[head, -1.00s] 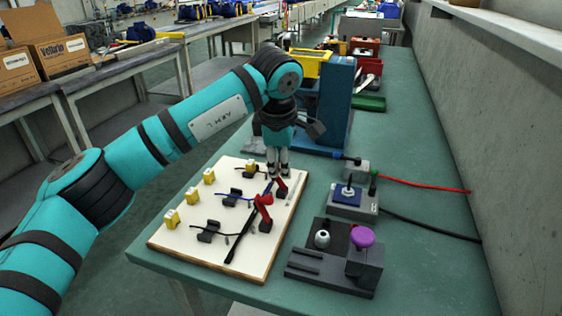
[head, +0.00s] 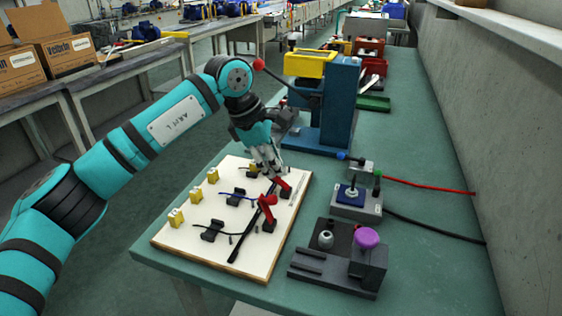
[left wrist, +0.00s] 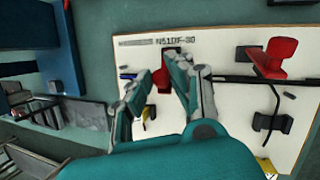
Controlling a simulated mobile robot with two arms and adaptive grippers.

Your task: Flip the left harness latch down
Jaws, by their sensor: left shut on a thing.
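The white harness board (head: 205,246) lies on the green bench, with two red latches on its right part. The far red latch (head: 286,189) is at my left gripper (head: 273,177), which is shut on it. In the left wrist view, this latch shows red between the two fingers (left wrist: 157,76), partly hidden by them. The near red latch (head: 266,205) stands raised and apart from the gripper; it also shows in the left wrist view (left wrist: 275,60). My right gripper is not in view.
Yellow connectors (head: 176,217) and black clips (head: 212,231) with cables sit on the board. A blue press (head: 340,100) stands behind it. A grey fixture with a purple knob (head: 367,238) and a switch box (head: 356,202) stand at the right.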

